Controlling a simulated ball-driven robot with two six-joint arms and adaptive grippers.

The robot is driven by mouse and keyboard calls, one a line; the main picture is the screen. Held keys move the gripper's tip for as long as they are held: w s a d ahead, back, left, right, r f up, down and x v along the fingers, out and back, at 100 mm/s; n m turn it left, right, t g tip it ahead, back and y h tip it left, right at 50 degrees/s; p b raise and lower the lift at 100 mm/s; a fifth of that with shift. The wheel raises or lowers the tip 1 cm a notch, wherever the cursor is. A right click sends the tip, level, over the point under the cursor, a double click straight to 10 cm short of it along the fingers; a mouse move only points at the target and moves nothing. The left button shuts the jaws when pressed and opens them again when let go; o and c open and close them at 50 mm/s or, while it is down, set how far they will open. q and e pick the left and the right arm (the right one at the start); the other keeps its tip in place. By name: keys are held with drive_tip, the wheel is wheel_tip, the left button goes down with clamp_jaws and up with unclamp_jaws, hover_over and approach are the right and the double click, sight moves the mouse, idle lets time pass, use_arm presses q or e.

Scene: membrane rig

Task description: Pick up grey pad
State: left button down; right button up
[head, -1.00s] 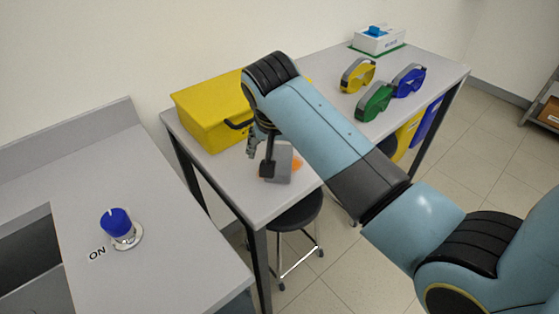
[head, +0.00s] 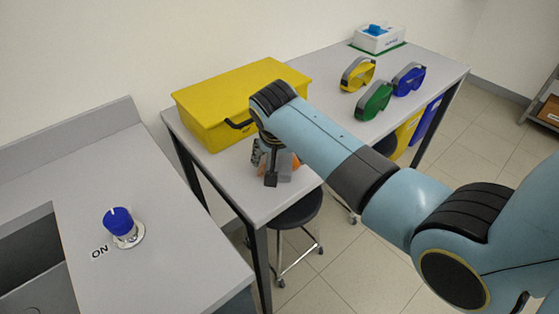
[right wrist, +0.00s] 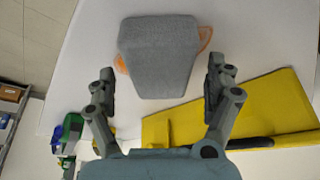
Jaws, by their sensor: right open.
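The grey pad (right wrist: 159,55) lies on the grey table (head: 258,209), on top of an orange patch (right wrist: 205,37) that shows at its sides. In the head view the pad (head: 285,176) is mostly hidden behind my right gripper (head: 267,172). In the right wrist view my right gripper (right wrist: 158,88) is open, with one finger on each side of the pad's near end. Gaps show between the fingers and the pad. My left gripper is not in view.
A yellow case (head: 225,110) with a black handle stands just behind the pad. Yellow, green and blue goggles (head: 376,102) and a white box (head: 379,39) are farther right. A blue knob (head: 117,222) is on the left counter. A stool (head: 295,212) stands below.

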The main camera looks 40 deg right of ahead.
sight(284, 159)
drive_tip(key=shift+f, duration=0.15)
idle(0.3)
drive_tip(key=c, duration=1)
drive_tip(key=shift+r, duration=0.5)
drive_tip(key=r, duration=0.4)
drive_tip(key=shift+s+d+b, duration=0.3)
drive_tip(key=shift+s+d, duration=0.05)
drive_tip(key=s+d+r, duration=0.4)
drive_tip(key=s, duration=0.1)
drive_tip(key=s+d+r, duration=0.2)
drive_tip(key=s, duration=0.1)
drive_tip(key=shift+s+d+r+b, duration=0.2)
drive_tip(key=shift+d+r+b, duration=0.05)
drive_tip(key=shift+d+b, duration=0.1)
